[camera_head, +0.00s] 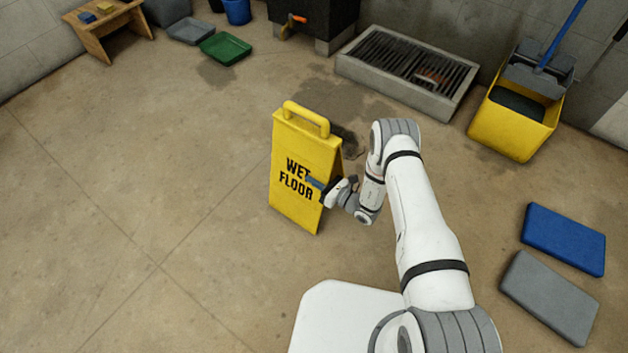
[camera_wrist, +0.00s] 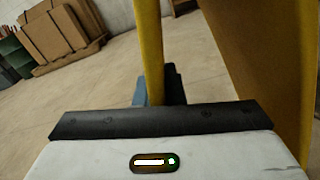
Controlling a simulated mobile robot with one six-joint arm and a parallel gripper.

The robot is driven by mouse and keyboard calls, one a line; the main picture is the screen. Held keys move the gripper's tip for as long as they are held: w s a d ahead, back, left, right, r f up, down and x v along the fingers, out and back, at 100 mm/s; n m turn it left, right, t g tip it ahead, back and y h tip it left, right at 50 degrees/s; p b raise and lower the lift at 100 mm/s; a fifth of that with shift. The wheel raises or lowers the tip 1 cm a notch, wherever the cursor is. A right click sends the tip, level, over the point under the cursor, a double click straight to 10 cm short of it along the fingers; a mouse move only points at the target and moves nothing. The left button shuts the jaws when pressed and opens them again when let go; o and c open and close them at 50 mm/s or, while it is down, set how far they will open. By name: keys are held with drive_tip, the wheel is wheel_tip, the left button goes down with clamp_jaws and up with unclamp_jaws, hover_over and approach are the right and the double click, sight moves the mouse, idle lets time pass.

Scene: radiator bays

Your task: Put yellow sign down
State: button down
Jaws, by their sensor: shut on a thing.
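The yellow sign (camera_head: 300,160) with "WET FLOOR" in black and a handle loop on top is upright near the middle of the head view. My gripper (camera_head: 318,184) is at its right edge, about halfway up, shut on it. In the wrist view, a narrow yellow part of the sign (camera_wrist: 149,55) runs down to my gripper (camera_wrist: 157,92), and a broad yellow-brown panel fills the right side. The sign's foot is close to the floor; I cannot tell whether it touches. The fingertips are partly hidden.
A floor grate (camera_head: 405,75) lies behind the sign, with a wet dark patch before it. A yellow mop bucket (camera_head: 515,122) stands at back right. Blue (camera_head: 563,240) and grey (camera_head: 550,297) pads lie at right. A green tray (camera_head: 225,48) is at back left. The left floor is clear.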

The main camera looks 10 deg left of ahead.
drive_tip(key=shift+f, duration=0.15)
drive_tip(key=c, duration=1.5)
unclamp_jaws()
